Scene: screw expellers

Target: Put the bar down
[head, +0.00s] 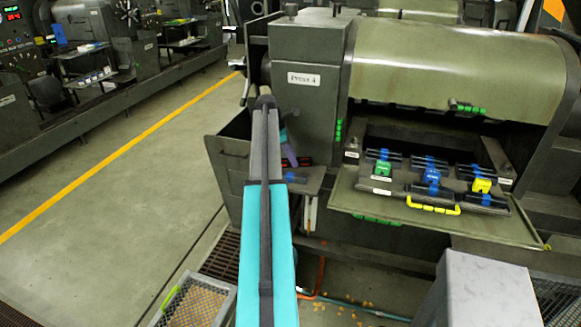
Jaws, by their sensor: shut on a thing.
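My gripper (293,162) shows only in part, at the side shelf left of the press tray. My own teal and dark arm hides most of it. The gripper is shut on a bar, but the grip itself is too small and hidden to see. A dark bar with a blue band (297,177) shows just below the gripper, at the shelf. I cannot tell whether this is the held bar or whether it touches the shelf. A dark piece with red marks (305,161) shows just behind the gripper.
The press tray (365,205) holds several dark bars with blue bands and green, blue and yellow blocks. It has a yellow handle (433,206). The Press 4 housing (308,110) rises behind the shelf. A grey box (480,295) stands front right, a crate (195,305) front left. The left floor is clear.

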